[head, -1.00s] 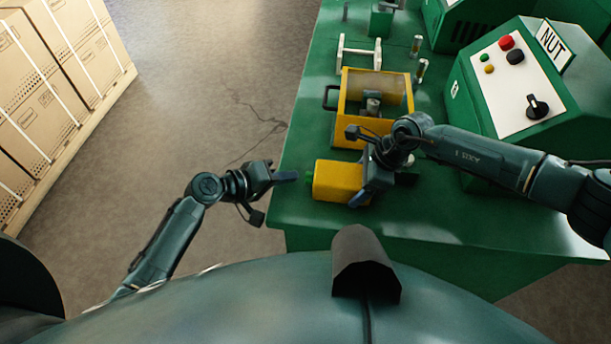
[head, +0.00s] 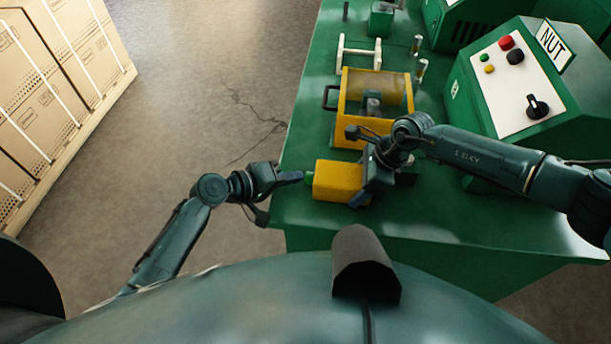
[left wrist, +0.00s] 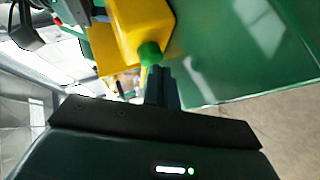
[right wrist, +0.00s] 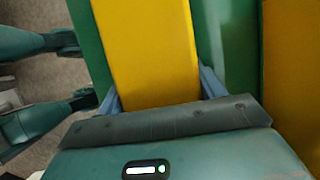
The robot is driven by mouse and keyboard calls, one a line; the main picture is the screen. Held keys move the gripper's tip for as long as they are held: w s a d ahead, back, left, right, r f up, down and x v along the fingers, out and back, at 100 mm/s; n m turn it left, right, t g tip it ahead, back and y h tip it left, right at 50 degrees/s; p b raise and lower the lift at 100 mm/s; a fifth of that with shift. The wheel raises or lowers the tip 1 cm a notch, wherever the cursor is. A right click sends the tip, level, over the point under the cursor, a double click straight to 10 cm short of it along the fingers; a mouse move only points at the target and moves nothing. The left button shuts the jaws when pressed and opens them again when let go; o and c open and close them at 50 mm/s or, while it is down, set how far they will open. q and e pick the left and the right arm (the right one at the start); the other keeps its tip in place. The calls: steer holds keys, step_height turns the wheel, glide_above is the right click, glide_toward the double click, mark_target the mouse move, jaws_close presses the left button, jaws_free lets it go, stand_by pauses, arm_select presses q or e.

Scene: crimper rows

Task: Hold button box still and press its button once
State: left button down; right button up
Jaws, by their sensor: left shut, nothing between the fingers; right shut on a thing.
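The yellow button box (head: 337,181) lies on the green table near its front left corner. Its green button (head: 309,178) faces left; it also shows in the left wrist view (left wrist: 149,53). My right gripper (head: 366,178) is shut on the box from its right end; in the right wrist view the box (right wrist: 147,50) fills the space between the fingers. My left gripper (head: 299,176) is shut and empty. Its fingertips are at the green button, touching or almost touching it; the exact contact cannot be told.
A green machine (head: 465,108) with a panel and a NUT sign is at the right. The green table (head: 420,225) is bare in front. Stacked cartons (head: 60,85) stand at far left.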

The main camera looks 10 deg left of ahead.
arm_select(q)
steer(key=shift+d, duration=0.6)
stand_by(0.5)
steer(key=shift+a, duration=1.1)
steer(key=shift+a, duration=2.55)
stand_by(0.9)
arm_select(e)
steer(key=o, duration=1.2)
steer(key=shift+c, duration=0.2)
steer(key=shift+r, duration=0.15)
